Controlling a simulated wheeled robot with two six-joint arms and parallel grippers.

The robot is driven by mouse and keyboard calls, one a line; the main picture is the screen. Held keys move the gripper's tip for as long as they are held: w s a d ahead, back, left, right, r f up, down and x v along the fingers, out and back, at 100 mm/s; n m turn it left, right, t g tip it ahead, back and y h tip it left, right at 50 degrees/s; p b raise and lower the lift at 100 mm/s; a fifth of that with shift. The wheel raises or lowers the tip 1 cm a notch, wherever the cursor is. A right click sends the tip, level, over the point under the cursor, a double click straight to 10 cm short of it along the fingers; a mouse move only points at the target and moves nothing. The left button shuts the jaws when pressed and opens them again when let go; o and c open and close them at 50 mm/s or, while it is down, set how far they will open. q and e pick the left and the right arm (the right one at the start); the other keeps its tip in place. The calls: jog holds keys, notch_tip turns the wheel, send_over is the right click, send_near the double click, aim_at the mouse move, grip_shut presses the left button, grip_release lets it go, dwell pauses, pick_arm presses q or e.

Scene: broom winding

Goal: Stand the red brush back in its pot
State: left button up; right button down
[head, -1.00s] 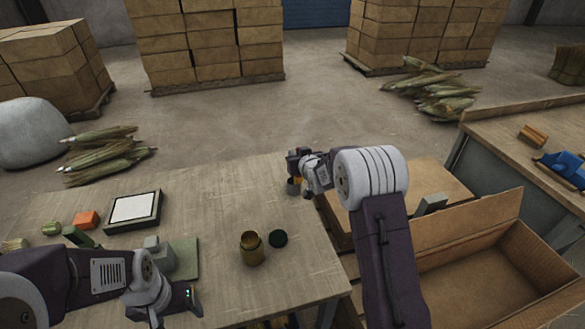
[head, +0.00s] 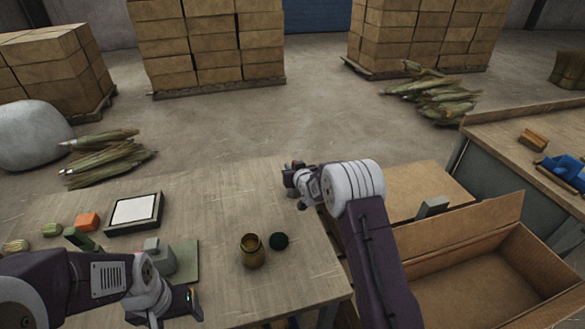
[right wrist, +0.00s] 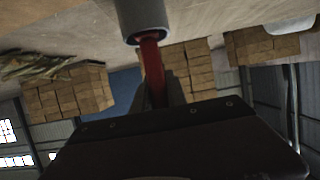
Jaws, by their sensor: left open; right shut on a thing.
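The red brush (right wrist: 153,72) shows in the right wrist view as a red shaft held in my right gripper (right wrist: 160,95), which is shut on it. The shaft's far end meets the mouth of a grey pot (right wrist: 143,14) and appears to go inside the rim; how deep is hidden. In the head view my right gripper (head: 297,180) is at the table's far right corner, where it hides most of the brush and pot. My left gripper (head: 190,302) is open and empty over the near left part of the table.
A framed white panel (head: 133,211), an orange block (head: 87,222) and a grey block on a green plate (head: 188,262) are at left. An open cardboard box (head: 480,285) lies right of the table.

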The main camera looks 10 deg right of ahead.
jog(key=c, duration=1.3)
grip_release()
jog(key=shift+c, duration=0.2)
pick_arm(q)
jog(key=shift+r+p, duration=0.15)
jog(key=shift+p, duration=0.2)
pick_arm(e)
jog(key=shift+s+r, duration=0.1)
jog(key=shift+r, duration=0.15)
jog(key=v, duration=1.1)
jog(key=shift+s, duration=0.35)
jog(key=shift+r, duration=0.15)
